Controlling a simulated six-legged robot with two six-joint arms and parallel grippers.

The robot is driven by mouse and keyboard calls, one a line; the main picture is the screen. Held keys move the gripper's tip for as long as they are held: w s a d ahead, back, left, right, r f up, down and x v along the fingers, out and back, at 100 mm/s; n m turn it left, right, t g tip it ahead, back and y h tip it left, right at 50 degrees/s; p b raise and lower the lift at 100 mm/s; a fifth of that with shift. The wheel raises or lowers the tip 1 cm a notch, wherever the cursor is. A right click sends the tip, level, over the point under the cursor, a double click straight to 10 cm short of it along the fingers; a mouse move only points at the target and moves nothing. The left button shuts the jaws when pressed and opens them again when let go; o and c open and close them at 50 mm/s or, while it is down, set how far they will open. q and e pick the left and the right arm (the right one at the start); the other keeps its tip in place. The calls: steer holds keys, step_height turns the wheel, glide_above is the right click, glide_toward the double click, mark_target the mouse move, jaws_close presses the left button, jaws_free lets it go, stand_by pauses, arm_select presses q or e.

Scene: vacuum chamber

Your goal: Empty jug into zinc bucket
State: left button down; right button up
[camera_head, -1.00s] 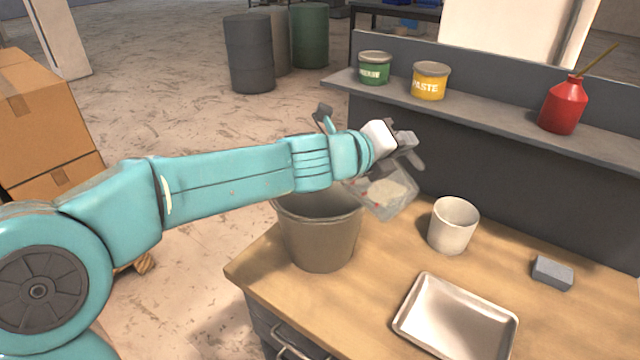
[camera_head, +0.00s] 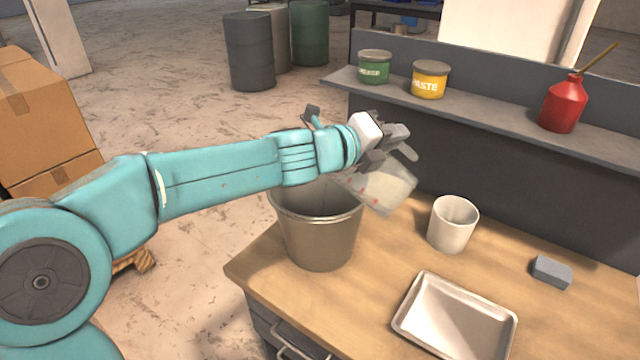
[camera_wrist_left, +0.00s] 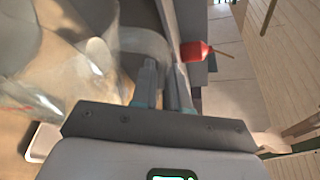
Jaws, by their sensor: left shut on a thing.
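The jug (camera_head: 388,190) is clear, with red marks on its side. It hangs tilted from my left gripper (camera_head: 392,145), above the table and beside the bucket's right rim. In the left wrist view the jug (camera_wrist_left: 75,80) is at the left, and my left gripper (camera_wrist_left: 163,78) is shut on its handle. The zinc bucket (camera_head: 320,238) is grey and stands upright at the table's left end. My forearm and the jug hide part of its mouth. I cannot tell how much is in the jug or the bucket. My right gripper is not in view.
A white cup (camera_head: 453,226) stands right of the bucket. A metal tray (camera_head: 408,318) lies at the front, and a grey block (camera_head: 552,271) at the right. Behind, a shelf (camera_head: 480,111) holds a green tin (camera_head: 374,69), a yellow tin (camera_head: 429,82) and a red oil can (camera_head: 564,106).

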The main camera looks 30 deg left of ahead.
arm_select(q)
steer(key=shift+s+a+r, duration=0.1)
steer(key=shift+s+r, duration=0.05)
steer(key=shift+a, duration=0.2)
stand_by(0.6)
steer(key=shift+a, duration=0.1)
steer(key=shift+w+a+n, duration=0.1)
steer(key=shift+w+n, duration=0.1)
steer(key=shift+n, duration=0.1)
steer(key=shift+s+a+r+h, duration=0.1)
steer(key=shift+a+h, duration=0.15)
steer(key=shift+h, duration=0.05)
stand_by(0.5)
steer(key=shift+a, duration=0.15)
steer(key=shift+a+n, duration=0.2)
steer(key=shift+n, duration=0.1)
steer(key=shift+w+a, duration=0.15)
steer(key=shift+w, duration=0.05)
steer(key=shift+a+n+t, duration=0.3)
steer(key=shift+a, duration=0.35)
stand_by(0.5)
